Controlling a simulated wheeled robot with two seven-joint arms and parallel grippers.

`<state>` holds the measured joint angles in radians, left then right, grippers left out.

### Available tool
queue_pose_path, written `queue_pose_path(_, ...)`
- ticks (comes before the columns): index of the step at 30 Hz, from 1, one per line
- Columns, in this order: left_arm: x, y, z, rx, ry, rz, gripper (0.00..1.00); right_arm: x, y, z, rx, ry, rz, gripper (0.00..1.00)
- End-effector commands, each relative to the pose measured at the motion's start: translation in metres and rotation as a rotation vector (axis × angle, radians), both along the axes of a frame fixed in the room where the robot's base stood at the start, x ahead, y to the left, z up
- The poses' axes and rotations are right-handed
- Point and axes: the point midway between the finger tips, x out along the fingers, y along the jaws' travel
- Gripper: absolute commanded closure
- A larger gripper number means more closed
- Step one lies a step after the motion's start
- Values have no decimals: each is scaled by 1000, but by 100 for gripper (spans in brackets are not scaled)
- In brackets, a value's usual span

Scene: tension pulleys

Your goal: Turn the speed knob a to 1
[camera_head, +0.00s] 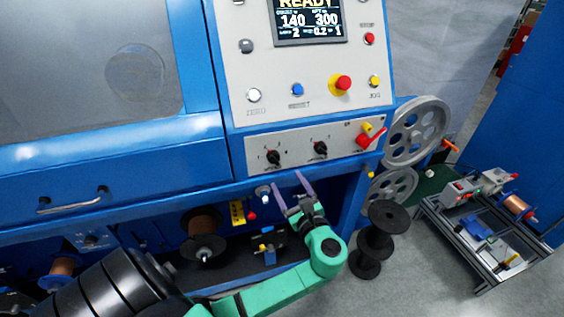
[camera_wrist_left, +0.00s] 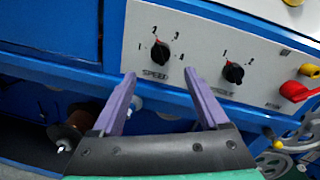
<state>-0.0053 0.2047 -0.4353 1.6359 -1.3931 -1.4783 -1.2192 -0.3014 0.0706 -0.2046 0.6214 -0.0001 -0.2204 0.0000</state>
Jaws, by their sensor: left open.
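The speed knob (camera_head: 273,157) is a small black knob on the pale lower strip of the blue machine's panel. In the left wrist view the knob (camera_wrist_left: 159,52) has "SPEED" under it and numbers 1 to 4 around it. My right gripper is out of view.
A second black knob (camera_head: 320,147) is right of the speed knob. A red-handled switch (camera_head: 366,138) is further right. Above are push buttons, a red emergency button (camera_head: 343,83) and a lit screen (camera_head: 308,17) reading READY. Black spools (camera_head: 388,216) stand right of my arm.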

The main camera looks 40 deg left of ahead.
Motion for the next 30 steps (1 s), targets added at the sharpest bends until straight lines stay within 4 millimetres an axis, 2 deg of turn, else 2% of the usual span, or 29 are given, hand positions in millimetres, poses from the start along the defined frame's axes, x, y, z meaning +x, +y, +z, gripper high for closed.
queue_pose_path(1, 7, 13, 5, 3, -2, 1, 22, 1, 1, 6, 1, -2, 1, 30)
queue_pose_path(6, 30, 52, 3, 2, 0, 1, 22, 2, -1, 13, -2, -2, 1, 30)
queue_pose_path(10, 43, 73, 1, -1, 0, 0, 22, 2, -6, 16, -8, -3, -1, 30)
queue_pose_path(14, 49, 83, 0, -3, 1, -1, 22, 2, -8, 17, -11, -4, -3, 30)
queue_pose_path(21, 50, 84, -1, -4, 0, -1, 22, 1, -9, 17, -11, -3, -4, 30)
queue_pose_path(26, 50, 84, -1, -4, 0, -1, 84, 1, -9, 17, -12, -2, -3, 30)
queue_pose_path(27, 50, 84, -1, -4, 0, -1, 99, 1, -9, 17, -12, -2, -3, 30)
queue_pose_path(30, 50, 84, -1, -4, 0, -1, 100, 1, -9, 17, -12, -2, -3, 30)
